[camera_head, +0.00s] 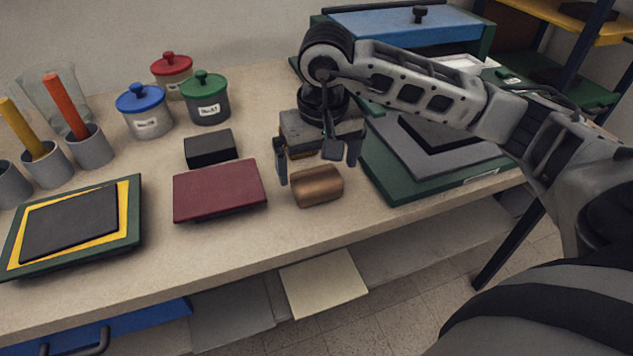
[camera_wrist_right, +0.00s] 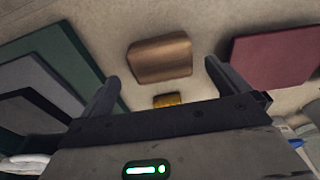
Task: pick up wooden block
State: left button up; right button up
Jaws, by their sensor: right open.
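The wooden block (camera_head: 318,186) is brown with a rounded top and lies on the beige table near its front edge. It also shows in the right wrist view (camera_wrist_right: 160,58), beyond and between the finger tips. My right gripper (camera_head: 318,165) is open and empty, with its fingers pointing down above and just behind the block. The right wrist view shows the two fingers (camera_wrist_right: 162,75) spread apart, with the block not between them. A small yellow piece (camera_wrist_right: 167,100) shows close to the gripper body in that view. My left gripper is out of view.
A dark red box (camera_head: 218,190) lies left of the block, with a black box (camera_head: 210,147) behind it. Green and grey layered boards (camera_head: 395,190) lie to the right. Lidded jars (camera_head: 145,118) stand at the back left. A framed black pad (camera_head: 125,222) lies front left.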

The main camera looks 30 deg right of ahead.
aim_at(316, 175)
jog(key=f, duration=0.4)
jog(key=shift+w, duration=0.3)
jog(key=c, duration=1.1)
jog(key=shift+o, duration=0.2)
jog(key=shift+r, duration=0.4)
notch_tip(316, 175, up, 3)
jog(key=shift+s+a+f, duration=0.1)
jog(key=shift+s, duration=0.05)
jog(key=s+a+r, duration=0.4)
jog(key=s+r, duration=0.5)
jog(key=s, duration=0.4)
jog(key=shift+a+r+b, duration=0.2)
jog(key=shift+a+b, duration=0.15)
jog(key=shift+a, duration=0.05)
